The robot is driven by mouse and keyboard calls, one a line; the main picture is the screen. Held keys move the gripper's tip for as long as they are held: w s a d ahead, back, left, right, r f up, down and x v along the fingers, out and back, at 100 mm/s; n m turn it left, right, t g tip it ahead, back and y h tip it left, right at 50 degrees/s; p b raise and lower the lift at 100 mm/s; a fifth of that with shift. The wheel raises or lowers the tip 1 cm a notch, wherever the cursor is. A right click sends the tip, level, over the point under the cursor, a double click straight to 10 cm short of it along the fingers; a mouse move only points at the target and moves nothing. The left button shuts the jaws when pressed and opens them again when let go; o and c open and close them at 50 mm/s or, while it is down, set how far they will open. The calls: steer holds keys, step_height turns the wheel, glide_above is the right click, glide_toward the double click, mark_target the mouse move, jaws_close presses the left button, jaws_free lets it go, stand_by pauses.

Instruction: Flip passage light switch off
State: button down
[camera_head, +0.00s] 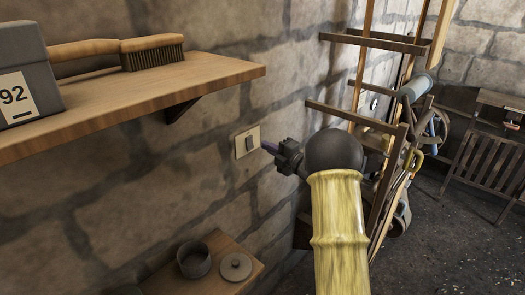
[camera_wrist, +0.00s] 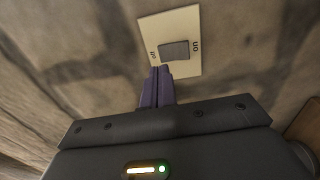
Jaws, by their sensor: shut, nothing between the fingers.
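The passage light switch (camera_head: 247,141) is a cream plate with a grey rocker on the stone wall, below the end of the wooden shelf. In the wrist view the switch plate (camera_wrist: 186,42) shows the words "off" at the left and "on" at the right of the grey rocker (camera_wrist: 175,50). My gripper (camera_head: 268,147) is shut and empty, just right of the plate in the head view. In the wrist view its purple fingertips (camera_wrist: 158,72) are near the plate's lower edge, on the "off" side. I cannot tell whether they touch it.
A wooden shelf (camera_head: 215,75) holds a brush (camera_head: 150,52) and a grey box (camera_head: 25,60) at the upper left. A lower ledge (camera_head: 222,250) holds a round tin (camera_head: 194,260) and a lid (camera_head: 236,266). A wooden rack (camera_head: 372,42) stands right of my arm.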

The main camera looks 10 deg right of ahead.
steer(key=r+b+v, duration=0.1)
steer(key=b+v, duration=0.2)
steer(key=v, duration=0.5)
steer(key=shift+s+r, duration=0.3)
steer(key=shift+s, duration=0.05)
steer(key=shift+w, duration=0.2)
steer(key=s+a+f+m+g+h, duration=0.3)
steer(key=s+f+m+g, duration=0.1)
steer(key=s+m, duration=0.4)
steer(key=s+a+f+m+g+h, duration=0.3)
steer(key=s+f+m, duration=0.3)
steer(key=s, duration=0.6)
steer(key=s+a+f+m+g+h, duration=0.4)
steer(key=s+a+f+m+g, duration=0.1)
steer(key=s+m, duration=0.5)
steer(key=shift+s+m+g, duration=0.3)
steer(key=shift+s+g, duration=0.05)
steer(key=shift+g, duration=0.15)
